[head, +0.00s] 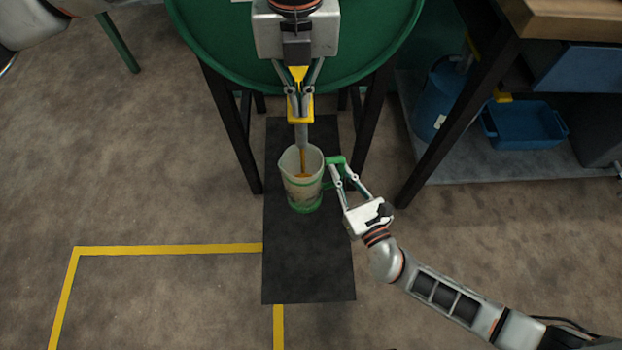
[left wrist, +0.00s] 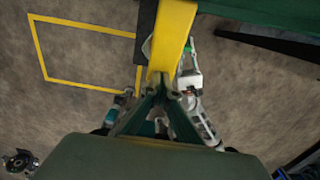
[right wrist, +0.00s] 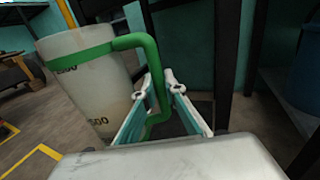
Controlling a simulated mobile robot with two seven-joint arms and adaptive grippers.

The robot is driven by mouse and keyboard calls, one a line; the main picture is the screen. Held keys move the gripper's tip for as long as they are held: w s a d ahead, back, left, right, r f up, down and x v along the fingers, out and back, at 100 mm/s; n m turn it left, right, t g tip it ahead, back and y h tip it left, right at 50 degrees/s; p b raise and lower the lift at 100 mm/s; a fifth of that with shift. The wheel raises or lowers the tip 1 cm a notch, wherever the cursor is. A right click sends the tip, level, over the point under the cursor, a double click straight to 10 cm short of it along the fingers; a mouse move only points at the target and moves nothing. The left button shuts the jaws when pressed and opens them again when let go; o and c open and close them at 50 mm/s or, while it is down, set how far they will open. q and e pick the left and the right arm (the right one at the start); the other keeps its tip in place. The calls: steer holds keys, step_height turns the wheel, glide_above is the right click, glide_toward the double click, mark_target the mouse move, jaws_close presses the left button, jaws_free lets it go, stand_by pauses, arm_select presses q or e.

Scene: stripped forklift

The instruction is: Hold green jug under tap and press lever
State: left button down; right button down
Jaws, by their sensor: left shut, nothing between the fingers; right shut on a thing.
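The whitish jug with green bands (head: 302,191) is upright under the grey tap spout (head: 301,134). An orange-brown streak (head: 302,162) shows below the spout, inside the jug's mouth. My right gripper (head: 337,178) is shut on the jug's green handle (right wrist: 153,62), and the jug's marked side (right wrist: 95,85) shows in the right wrist view. My left gripper (head: 300,108) is shut and empty at the yellow lever (head: 300,118), seemingly against it. The lever also shows close up in the left wrist view (left wrist: 174,38). The exact contact is hidden.
A green drum (head: 215,35) on dark legs stands behind the tap. A black mat (head: 308,270) lies below the jug. A bench with a shelf holding a blue bin (head: 525,125) is at the right. Floor with yellow tape (head: 165,249) is clear at the left.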

steer(key=shift+r, duration=0.1)
stand_by(0.5)
arm_select(q)
steer(key=shift+r, duration=2.7)
steer(key=shift+f, duration=0.15)
steer(key=shift+r, duration=0.2)
stand_by(1.7)
stand_by(0.6)
